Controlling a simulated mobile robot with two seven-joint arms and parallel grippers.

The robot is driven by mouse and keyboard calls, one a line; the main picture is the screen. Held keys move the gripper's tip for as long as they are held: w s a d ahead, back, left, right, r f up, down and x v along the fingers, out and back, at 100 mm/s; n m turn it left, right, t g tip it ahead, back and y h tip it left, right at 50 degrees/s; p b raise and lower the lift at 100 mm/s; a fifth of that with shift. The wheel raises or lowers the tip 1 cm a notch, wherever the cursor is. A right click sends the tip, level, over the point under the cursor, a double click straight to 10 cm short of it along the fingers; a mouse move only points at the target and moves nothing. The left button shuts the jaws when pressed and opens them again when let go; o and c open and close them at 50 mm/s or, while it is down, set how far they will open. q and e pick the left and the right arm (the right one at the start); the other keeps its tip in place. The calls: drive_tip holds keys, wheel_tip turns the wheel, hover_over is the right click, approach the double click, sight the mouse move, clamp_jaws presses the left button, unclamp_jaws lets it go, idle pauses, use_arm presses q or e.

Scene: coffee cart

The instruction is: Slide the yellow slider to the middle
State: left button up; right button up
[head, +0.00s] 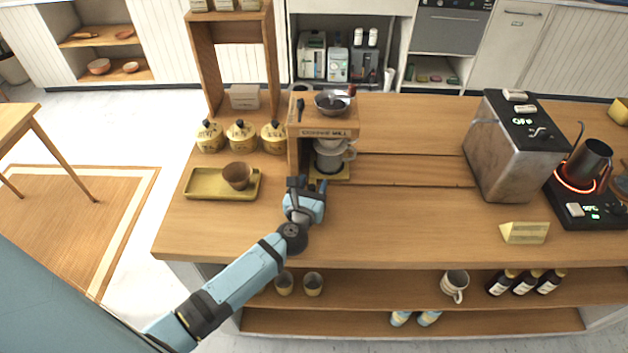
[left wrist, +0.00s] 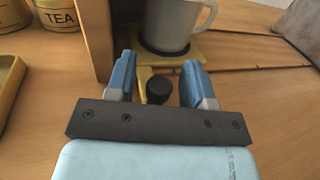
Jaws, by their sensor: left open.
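The yellow slider (head: 341,174) sits at the left end of a long wooden track under the coffee mill (head: 325,132). It also shows in the left wrist view (left wrist: 192,57), with a black knob (left wrist: 158,88) at its near end. A light grey mug (head: 331,157) stands upright on the slider and shows in the left wrist view (left wrist: 172,22). My left gripper (head: 306,183) is open, just in front of the slider. In the left wrist view its blue fingers (left wrist: 158,80) stand on either side of the knob; I cannot tell whether they touch it. My right gripper is out of view.
The track (head: 415,170) runs right, clear, toward a metal machine (head: 514,140). The mill's wooden side post (left wrist: 93,35) is close to my left finger. A yellow tray (head: 208,184) with a brown cup (head: 237,175) lies to the left. Several canisters (head: 242,137) stand behind it.

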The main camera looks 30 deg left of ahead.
use_arm(q)
drive_tip(key=shift+w+a, duration=0.15)
drive_tip(key=shift+w, duration=0.45)
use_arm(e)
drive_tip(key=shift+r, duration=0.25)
use_arm(q)
clamp_jaws()
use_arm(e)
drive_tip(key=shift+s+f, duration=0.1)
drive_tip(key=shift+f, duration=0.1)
